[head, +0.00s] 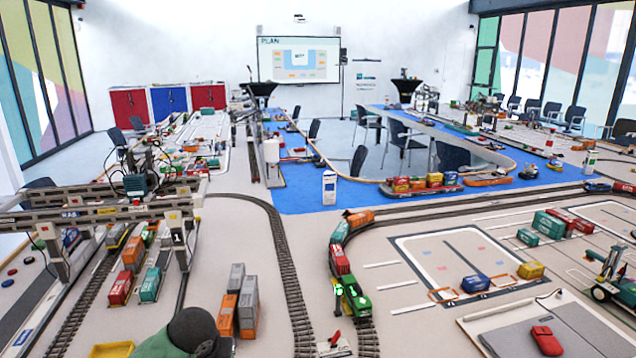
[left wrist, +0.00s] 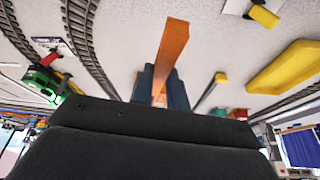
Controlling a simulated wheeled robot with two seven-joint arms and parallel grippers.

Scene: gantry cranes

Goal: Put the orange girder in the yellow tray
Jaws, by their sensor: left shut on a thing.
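The orange girder (left wrist: 174,38) is a long flat bar in the left wrist view. My left gripper (left wrist: 160,82) is shut on it, with a dark finger on each side. The girder sticks out beyond the fingertips; its near part is hidden by my gripper body. The yellow tray (left wrist: 270,84) lies to the right of the girder in the left wrist view, apart from it. In the head view only part of the tray (head: 110,351) shows at the bottom edge. I cannot make out the girder or my left fingers in the head view. My right gripper is not in view.
Curved rail tracks (head: 278,240) cross the table. A green locomotive (head: 357,300) stands on one. A grey gantry crane (head: 100,212) stands at left, with stacked containers (head: 247,305) right of it. A small yellow block (left wrist: 264,16) lies near the tray.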

